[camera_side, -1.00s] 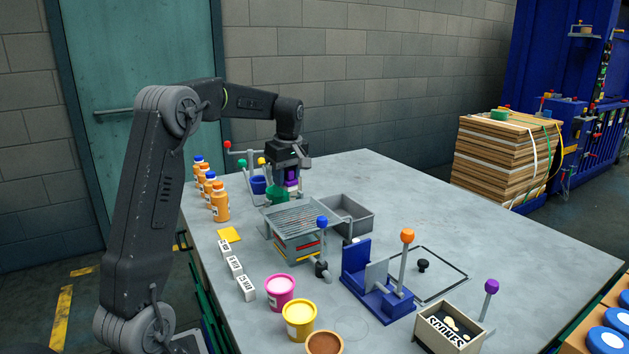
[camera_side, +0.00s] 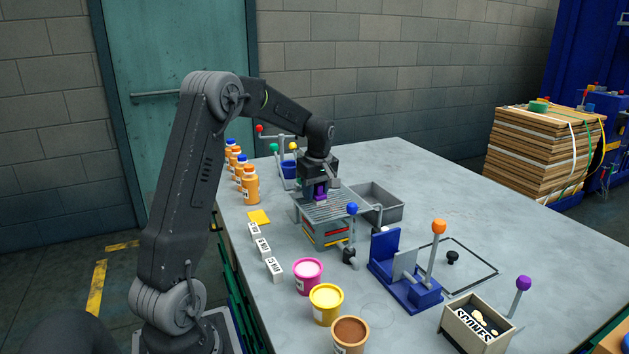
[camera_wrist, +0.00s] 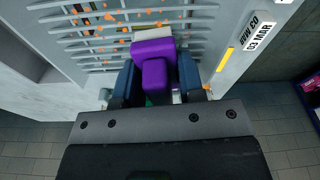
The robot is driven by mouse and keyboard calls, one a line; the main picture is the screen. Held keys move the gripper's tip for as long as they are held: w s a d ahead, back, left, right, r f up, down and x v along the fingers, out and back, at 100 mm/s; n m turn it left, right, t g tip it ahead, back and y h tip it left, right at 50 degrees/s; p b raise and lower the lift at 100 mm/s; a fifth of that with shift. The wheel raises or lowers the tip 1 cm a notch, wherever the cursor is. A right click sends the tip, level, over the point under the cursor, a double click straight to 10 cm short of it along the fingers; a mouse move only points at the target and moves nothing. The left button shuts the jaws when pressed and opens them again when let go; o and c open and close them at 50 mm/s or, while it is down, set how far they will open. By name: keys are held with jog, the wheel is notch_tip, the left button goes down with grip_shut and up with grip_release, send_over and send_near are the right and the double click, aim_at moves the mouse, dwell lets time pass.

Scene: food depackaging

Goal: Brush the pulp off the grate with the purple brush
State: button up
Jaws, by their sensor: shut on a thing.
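The purple brush (camera_wrist: 153,58) is held between the fingers of my gripper (camera_wrist: 157,85) in the wrist view. It also shows under my gripper (camera_side: 320,190) in the side view, low over the grate. Orange pulp bits (camera_wrist: 108,17) lie scattered on the grate slats (camera_wrist: 70,42), ahead of and beside the brush. The brush's pale end is at the slats; I cannot tell if it touches.
A grey open bin (camera_side: 382,208) stands right beside the grate. A blue-knobbed lever (camera_side: 352,210) stands at the grate's front. Orange bottles (camera_side: 249,185), labelled white blocks (camera_side: 274,268) and a pink tub (camera_side: 308,275) line the left edge. A blue fixture (camera_side: 400,270) is at front right.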

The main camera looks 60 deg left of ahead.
aim_at(329, 196)
jog(key=shift+w+d, duration=0.1)
jog(key=shift+d, duration=3.4)
jog(key=shift+w, duration=0.75)
jog(key=shift+s+a, duration=0.1)
jog(key=shift+a, duration=3.5)
jog(key=shift+w+a, duration=0.15)
jog(key=shift+w, duration=0.5)
jog(key=shift+w+d, duration=0.2)
jog(key=shift+d, duration=3.5)
jog(key=shift+w, duration=0.7)
jog(key=shift+a, duration=3.75)
jog(key=shift+d+r, duration=0.1)
jog(key=shift+r, duration=4)
jog(key=shift+s, duration=0.1)
